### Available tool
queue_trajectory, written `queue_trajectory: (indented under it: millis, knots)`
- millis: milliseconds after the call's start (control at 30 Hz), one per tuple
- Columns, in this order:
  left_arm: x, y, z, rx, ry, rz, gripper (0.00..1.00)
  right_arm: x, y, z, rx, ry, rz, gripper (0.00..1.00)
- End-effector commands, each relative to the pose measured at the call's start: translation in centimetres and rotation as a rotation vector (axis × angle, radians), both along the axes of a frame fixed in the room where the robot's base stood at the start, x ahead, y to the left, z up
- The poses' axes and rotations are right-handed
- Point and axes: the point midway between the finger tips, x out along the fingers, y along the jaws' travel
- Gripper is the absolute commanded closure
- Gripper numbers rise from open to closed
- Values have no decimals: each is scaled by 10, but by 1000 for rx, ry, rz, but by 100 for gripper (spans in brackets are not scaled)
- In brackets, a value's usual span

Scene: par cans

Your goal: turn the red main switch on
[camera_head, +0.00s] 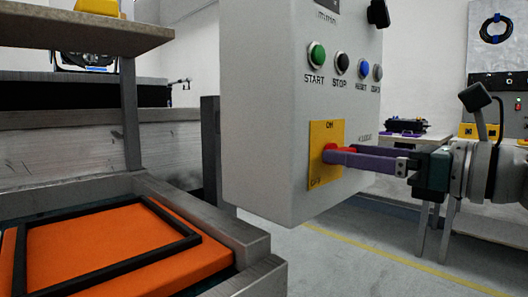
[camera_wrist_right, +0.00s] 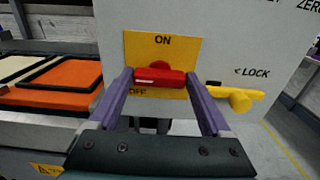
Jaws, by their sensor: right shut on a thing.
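The red main switch (camera_wrist_right: 160,78) sits on a yellow plate (camera_head: 321,134) low on the front of a grey control box (camera_head: 280,155). The plate reads ON at its top and OFF at its lower left. In the right wrist view the red handle lies about level, below ON and above OFF. My right gripper (camera_head: 333,157) reaches in from the right and is shut on the red handle, with one purple finger at each end of it. In the head view the fingers hide part of the handle. My left gripper is not in view.
START (camera_head: 316,54), STOP, RESET and another button sit above the switch. A yellow piece (camera_wrist_right: 236,97) by the LOCK label sticks out just right of my fingers in the wrist view. The floor below is clear.

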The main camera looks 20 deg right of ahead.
Motion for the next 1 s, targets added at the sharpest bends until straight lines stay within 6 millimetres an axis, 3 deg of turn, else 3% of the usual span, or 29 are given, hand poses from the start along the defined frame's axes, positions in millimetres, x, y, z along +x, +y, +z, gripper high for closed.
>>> queue_trajectory:
  millis: [167, 567, 1000]
  knots:
    - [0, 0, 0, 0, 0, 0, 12, 0, 0, 0, 0, 0, 0, 73]
    - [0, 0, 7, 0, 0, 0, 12, 0, -1, 2, 74, 31, -1, 73]
    - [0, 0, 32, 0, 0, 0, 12, 1, -2, 3, 412, 169, -2, 73]
